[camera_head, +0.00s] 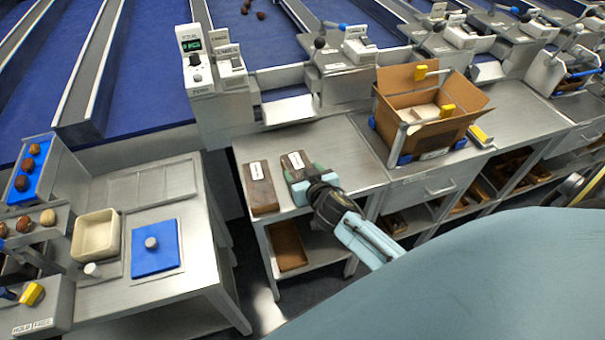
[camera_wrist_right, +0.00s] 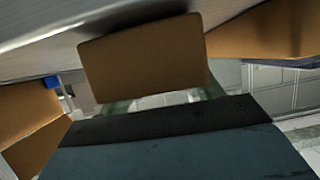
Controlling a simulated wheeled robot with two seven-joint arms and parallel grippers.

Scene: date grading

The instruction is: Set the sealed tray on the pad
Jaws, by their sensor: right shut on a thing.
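A brown tray with a white label (camera_head: 292,160) is at the front left of the middle metal bench. My right gripper (camera_head: 297,176) is shut on its near end. I cannot tell whether this tray rests on the bench or is slightly raised. In the right wrist view a plain brown face, likely the held tray (camera_wrist_right: 140,62), stands just beyond the gripper. A second brown labelled tray (camera_head: 262,195) lies to its left, apart from it. A blue square pad (camera_head: 148,262) with a grey knob on it lies on the left bench. My left gripper is not in view.
An open cardboard box (camera_head: 430,136) stands right of the held tray. A beige bin (camera_head: 83,251) sits beside the blue pad. A gap separates the left bench (camera_head: 205,265) from the middle bench (camera_head: 349,150). A brown tray (camera_head: 288,247) lies on the shelf below.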

